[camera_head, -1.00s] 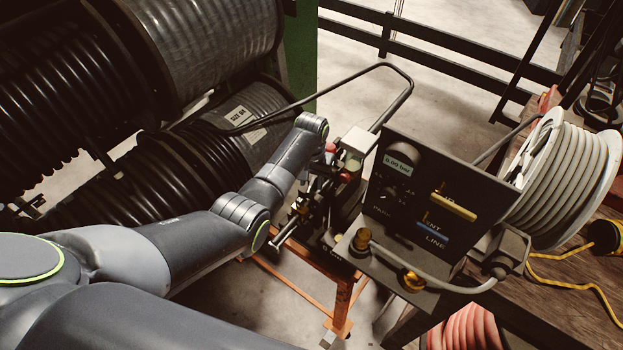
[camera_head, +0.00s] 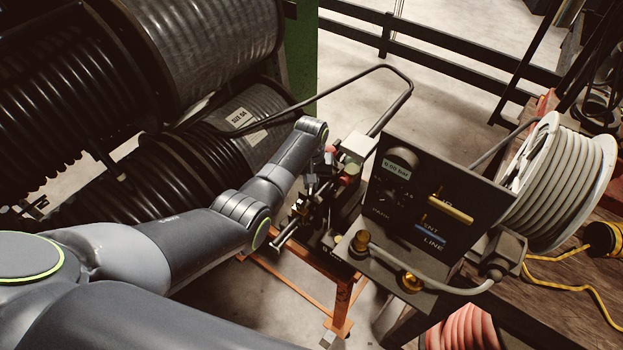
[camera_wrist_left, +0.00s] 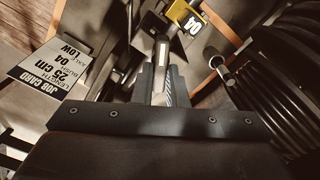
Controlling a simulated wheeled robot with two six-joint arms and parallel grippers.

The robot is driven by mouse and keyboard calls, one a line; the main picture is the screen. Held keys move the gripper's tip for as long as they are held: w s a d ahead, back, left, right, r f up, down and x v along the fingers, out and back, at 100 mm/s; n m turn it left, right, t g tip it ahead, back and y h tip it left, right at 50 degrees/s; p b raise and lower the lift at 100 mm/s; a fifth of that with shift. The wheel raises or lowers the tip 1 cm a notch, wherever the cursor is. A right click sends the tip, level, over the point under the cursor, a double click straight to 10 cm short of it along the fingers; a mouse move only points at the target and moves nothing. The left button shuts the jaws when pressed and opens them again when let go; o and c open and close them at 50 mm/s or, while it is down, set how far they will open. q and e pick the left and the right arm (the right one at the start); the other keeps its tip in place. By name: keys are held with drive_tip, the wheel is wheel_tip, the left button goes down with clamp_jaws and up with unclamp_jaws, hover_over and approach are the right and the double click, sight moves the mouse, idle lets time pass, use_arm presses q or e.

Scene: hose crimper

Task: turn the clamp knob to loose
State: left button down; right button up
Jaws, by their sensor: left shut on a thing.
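The crimper (camera_head: 335,215) stands on an orange stand in the middle of the head view, with my left arm reaching over it from the left. My left gripper (camera_wrist_left: 161,88) is shut on a narrow dark bar with a pale end, which I take to be the clamp knob (camera_wrist_left: 162,52). The bar sits upright between the two fingers in the left wrist view. In the head view the small parts around my left gripper (camera_head: 314,182) are crowded, and the knob cannot be clearly made out. My right gripper is not in view.
A dark panel (camera_head: 468,190) with a gauge, yellow and blue levers stands right of the crimper. Large black hose reels (camera_head: 75,110) fill the left. A white hose reel (camera_head: 560,180) sits at right.

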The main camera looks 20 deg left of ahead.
use_arm(q)
drive_tip(key=n+p, duration=0.1)
drive_tip(key=n, duration=0.1)
drive_tip(key=shift+r+n, duration=0.2)
drive_tip(key=shift+n, duration=0.2)
drive_tip(key=n+p, duration=0.1)
drive_tip(key=n, duration=0.2)
drive_tip(key=shift+a+n+p, duration=0.15)
drive_tip(key=shift+n+p, duration=0.15)
drive_tip(key=shift+p, duration=0.05)
drive_tip(key=n, duration=0.2)
drive_tip(key=n+p, duration=0.1)
drive_tip(key=n, duration=0.2)
drive_tip(key=shift+s+a+f, duration=0.1)
drive_tip(key=shift+s, duration=0.05)
drive_tip(key=c, duration=1.4)
unclamp_jaws()
drive_tip(key=shift+c, duration=0.2)
